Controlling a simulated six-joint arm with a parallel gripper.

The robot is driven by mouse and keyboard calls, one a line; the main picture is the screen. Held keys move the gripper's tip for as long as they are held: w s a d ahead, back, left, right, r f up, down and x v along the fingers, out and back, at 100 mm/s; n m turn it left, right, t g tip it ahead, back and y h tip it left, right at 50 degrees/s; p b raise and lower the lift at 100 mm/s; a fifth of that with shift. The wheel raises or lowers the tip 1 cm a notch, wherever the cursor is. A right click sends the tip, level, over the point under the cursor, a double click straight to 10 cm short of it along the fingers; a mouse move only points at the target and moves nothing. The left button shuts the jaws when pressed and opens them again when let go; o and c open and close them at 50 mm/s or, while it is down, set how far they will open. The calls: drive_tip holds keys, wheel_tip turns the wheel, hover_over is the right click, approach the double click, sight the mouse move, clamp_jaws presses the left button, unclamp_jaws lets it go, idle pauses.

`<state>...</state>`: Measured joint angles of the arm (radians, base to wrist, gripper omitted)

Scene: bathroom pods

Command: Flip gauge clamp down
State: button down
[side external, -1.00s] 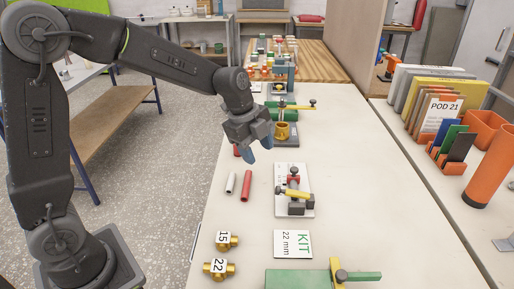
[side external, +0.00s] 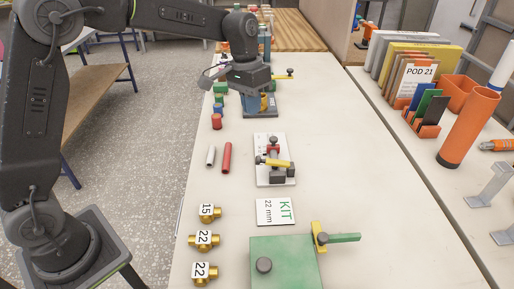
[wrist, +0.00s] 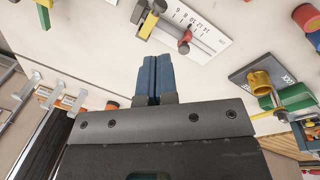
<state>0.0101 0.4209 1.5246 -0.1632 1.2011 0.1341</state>
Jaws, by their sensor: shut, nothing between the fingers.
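The gauge is a white plate (side external: 264,144) with a red block, dark knobs and a yellow clamp bar (side external: 276,162) lying across it, in the middle of the bench in the side view. In the wrist view the white plate (wrist: 211,43) shows printed numbers, with the yellow bar (wrist: 148,25) at the top. My gripper (side external: 252,106) is beyond the gauge in the side view, by the brass cup fixture. Its blue fingers (wrist: 152,60) are together and empty, apart from the gauge. The gripper hides part of the fixture.
A brass cup (wrist: 259,82) stands on a dark plate beside green blocks. Red and white tubes (side external: 226,158), brass fittings (side external: 204,239) and a KIT card (side external: 276,212) lie nearby. A green block (side external: 285,262) with a yellow clamp is in front. The bench right of the gauge is clear.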

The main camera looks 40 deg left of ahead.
drive_tip(key=w+n+g, duration=0.1)
drive_tip(key=n, duration=0.9)
approach(257, 157)
drive_tip(key=shift+y, duration=0.3)
drive_tip(key=f, duration=0.5)
drive_tip(key=d+f, duration=0.1)
drive_tip(key=f, duration=0.1)
drive_tip(key=shift+s+d+f, duration=0.15)
drive_tip(key=shift+s+f, duration=0.05)
